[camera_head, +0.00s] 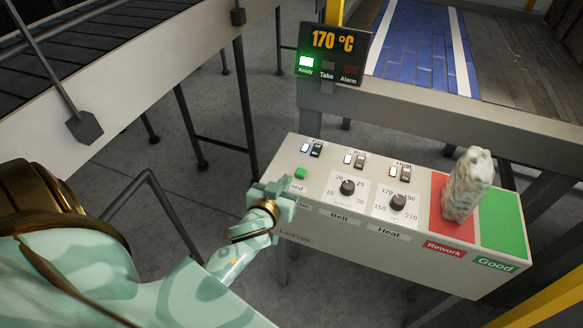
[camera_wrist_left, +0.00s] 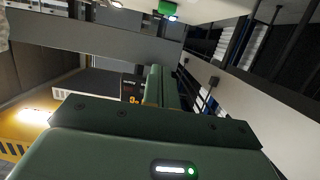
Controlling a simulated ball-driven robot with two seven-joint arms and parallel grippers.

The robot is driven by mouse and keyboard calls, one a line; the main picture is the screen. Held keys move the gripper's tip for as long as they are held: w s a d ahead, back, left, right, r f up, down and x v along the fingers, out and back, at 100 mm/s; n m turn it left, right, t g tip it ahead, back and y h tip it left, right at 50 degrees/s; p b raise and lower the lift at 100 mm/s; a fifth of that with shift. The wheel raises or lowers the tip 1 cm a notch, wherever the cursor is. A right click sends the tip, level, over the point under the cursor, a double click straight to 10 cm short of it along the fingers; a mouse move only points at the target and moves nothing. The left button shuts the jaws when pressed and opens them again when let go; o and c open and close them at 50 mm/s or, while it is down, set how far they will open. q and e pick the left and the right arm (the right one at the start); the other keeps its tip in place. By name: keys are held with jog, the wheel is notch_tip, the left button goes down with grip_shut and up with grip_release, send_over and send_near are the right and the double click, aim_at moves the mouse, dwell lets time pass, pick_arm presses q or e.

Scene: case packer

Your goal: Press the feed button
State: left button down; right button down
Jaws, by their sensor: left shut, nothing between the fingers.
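The feed button is a small green square button (camera_head: 301,173) on the sloped top of the white control panel (camera_head: 318,176), near its left end. The label below it is partly covered by my left gripper, leaving "eed" readable. My left gripper (camera_head: 286,188) is shut and empty. In the head view it is at the panel's left end, just below and left of the button. I cannot tell whether it touches the panel. My right gripper is in neither view.
The panel also holds three rocker switches, a Belt knob (camera_head: 347,187) and a Heat knob (camera_head: 397,202). A pale mottled package (camera_head: 467,184) stands on the red Rework pad (camera_head: 438,217), beside the green Good pad (camera_head: 503,222). A display (camera_head: 333,53) reads 170 °C with Ready lit green.

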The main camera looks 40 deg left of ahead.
pick_arm(q)
jog(key=b, duration=0.1)
send_over(298, 181)
notch_tip(298, 181, down, 3)
jog(key=shift+w+r, duration=0.15)
notch_tip(298, 181, down, 3)
jog(key=shift+r+b, duration=0.1)
jog(key=shift+b, duration=0.9)
jog(key=shift+f, duration=0.55)
